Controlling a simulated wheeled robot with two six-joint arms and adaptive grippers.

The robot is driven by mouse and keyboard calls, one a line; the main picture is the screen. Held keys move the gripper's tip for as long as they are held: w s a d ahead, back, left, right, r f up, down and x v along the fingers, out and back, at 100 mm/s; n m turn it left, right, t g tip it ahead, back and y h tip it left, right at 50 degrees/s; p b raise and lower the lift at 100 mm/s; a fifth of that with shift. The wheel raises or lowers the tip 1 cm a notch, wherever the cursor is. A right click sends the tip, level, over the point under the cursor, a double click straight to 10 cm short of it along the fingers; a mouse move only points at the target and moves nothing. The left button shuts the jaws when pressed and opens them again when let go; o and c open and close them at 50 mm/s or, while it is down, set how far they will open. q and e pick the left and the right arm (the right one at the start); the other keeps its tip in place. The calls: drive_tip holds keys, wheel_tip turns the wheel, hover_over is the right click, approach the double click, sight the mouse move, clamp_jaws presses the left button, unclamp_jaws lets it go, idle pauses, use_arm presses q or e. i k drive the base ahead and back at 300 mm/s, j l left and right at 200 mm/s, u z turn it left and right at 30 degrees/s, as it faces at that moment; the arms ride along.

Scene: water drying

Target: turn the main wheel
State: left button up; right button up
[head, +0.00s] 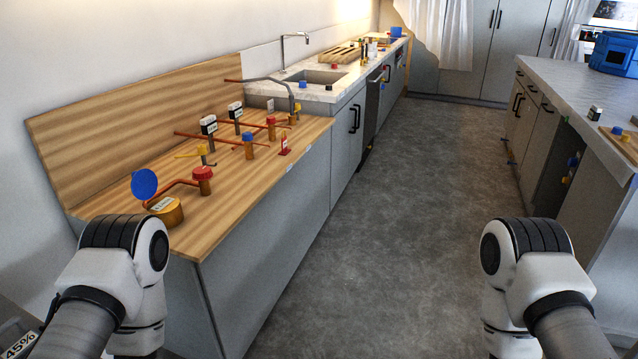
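A wooden counter (262,155) on the left carries copper pipes with several coloured valve knobs. At its near end a blue disc (145,184) stands upright by a labelled round brass body (168,211). A red wheel-like knob (203,173) sits just to its right on a brass stem. A blue knob (249,138), a yellow knob (202,150) and another red knob (271,121) are farther back. I cannot read which one is the main wheel. My two arms show at the bottom, clear of the valves; both grippers are out of sight.
A sink (318,76) with a faucet (292,42) lies beyond the wooden counter. A grey island counter (590,95) with small objects on it stands on the right. The grey floor (410,190) between them is clear.

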sight(201, 173)
drive_tip(key=i+l+u, duration=0.15)
drive_tip(key=l+u, duration=0.15)
drive_tip(key=u, duration=0.15)
drive_tip(key=i+l+u, duration=0.1)
drive_tip(key=l+u, duration=0.2)
drive_tip(key=u, duration=0.15)
drive_tip(key=l+u, duration=0.45)
drive_tip(key=i+j, duration=0.05)
